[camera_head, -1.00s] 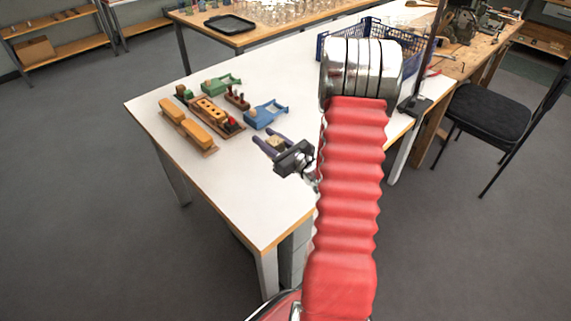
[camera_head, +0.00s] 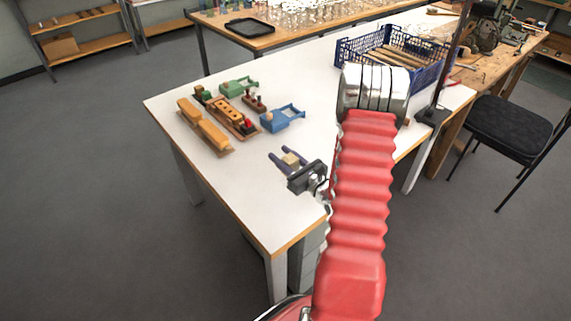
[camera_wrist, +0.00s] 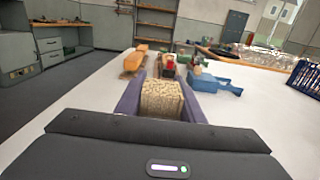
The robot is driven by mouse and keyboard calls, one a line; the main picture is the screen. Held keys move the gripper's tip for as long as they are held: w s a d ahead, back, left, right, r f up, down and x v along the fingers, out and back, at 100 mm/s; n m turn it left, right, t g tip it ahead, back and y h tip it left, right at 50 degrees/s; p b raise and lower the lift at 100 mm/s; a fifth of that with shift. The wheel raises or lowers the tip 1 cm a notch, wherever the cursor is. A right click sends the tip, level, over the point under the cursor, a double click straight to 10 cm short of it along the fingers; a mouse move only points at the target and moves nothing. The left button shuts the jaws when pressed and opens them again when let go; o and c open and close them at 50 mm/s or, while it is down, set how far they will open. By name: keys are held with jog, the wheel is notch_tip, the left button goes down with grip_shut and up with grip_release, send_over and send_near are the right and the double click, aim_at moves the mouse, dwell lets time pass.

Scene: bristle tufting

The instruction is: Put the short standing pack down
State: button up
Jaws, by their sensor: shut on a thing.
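My gripper (camera_head: 288,159) is shut on a small tan pack (camera_head: 291,158) above the front part of the white table (camera_head: 240,185). In the wrist view the pack (camera_wrist: 161,98) is a short block with a speckled bristle-like face, upright between the two purple fingers. Whether its underside touches the table cannot be told; the fingers hide its sides. The table around it is bare.
Ahead stand a blue fixture (camera_head: 283,118), a green fixture (camera_head: 238,86), a wooden block holder (camera_head: 232,116) and orange-brown brush blocks (camera_head: 203,127). A blue crate (camera_head: 385,50) stands at the back right. The table's front left is clear.

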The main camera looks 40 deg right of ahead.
jog(key=shift+f, duration=0.1)
jog(key=shift+f, duration=2)
jog(key=shift+f, duration=0.1)
jog(key=o, duration=1.1)
jog(key=shift+c, duration=0.2)
jog(key=shift+s, duration=0.1)
jog(key=s, duration=1.1)
jog(key=shift+s+d, duration=0.2)
jog(key=shift+s, duration=0.2)
jog(key=shift+o, duration=0.2)
